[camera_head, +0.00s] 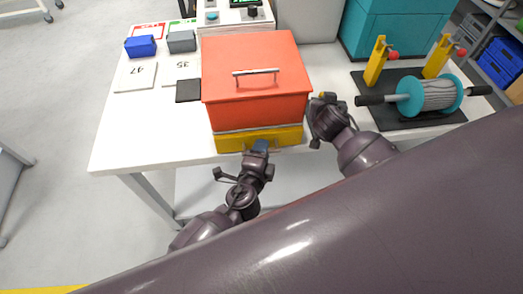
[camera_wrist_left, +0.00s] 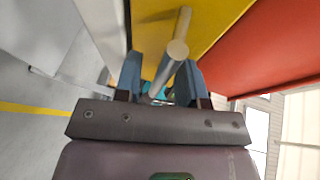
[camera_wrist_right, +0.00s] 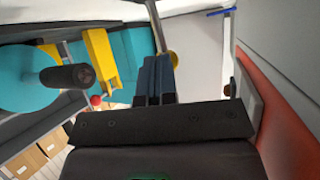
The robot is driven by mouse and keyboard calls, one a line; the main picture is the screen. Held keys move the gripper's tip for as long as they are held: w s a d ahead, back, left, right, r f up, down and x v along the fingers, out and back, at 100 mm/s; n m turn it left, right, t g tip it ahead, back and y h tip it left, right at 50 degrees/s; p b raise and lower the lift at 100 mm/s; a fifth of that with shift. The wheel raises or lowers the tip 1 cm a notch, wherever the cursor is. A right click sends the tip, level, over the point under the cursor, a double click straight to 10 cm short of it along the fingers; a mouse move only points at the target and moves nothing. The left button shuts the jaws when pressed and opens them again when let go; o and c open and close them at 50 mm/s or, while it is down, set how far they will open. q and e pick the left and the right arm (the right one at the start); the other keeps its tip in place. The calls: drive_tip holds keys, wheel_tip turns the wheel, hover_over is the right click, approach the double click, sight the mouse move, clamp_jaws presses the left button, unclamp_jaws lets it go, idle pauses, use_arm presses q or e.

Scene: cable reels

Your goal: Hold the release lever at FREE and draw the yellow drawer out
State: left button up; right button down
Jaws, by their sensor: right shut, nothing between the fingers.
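The yellow drawer (camera_head: 229,143) sits low under the red cabinet (camera_head: 256,105); I cannot tell whether it stands slightly out. My left gripper (camera_head: 260,147) is at its front. In the left wrist view, the fingers (camera_wrist_left: 160,85) are open, one on each side of the drawer's grey bar handle (camera_wrist_left: 178,48). My right gripper (camera_head: 324,98) is beside the cabinet's right side. In the right wrist view, its fingers (camera_wrist_right: 155,75) are shut and empty, close to a grey rod (camera_wrist_right: 160,28) with a yellow end, apparently the release lever. Its FREE marking is not readable, and contact is unclear.
A teal cable reel (camera_head: 438,95) lies with yellow stands (camera_head: 377,62) on a black mat at the right. A blue block (camera_head: 141,46) and grey block (camera_head: 181,42) stand at the left by number cards. A teal cabinet (camera_head: 395,25) stands behind. The table's front left is clear.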

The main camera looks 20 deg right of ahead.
use_arm(q)
clamp_jaws()
drive_tip(key=s, duration=0.2)
drive_tip(key=s+a, duration=0.1)
drive_tip(key=s, duration=0.2)
drive_tip(key=shift+a, duration=0.2)
idle(0.3)
unclamp_jaws()
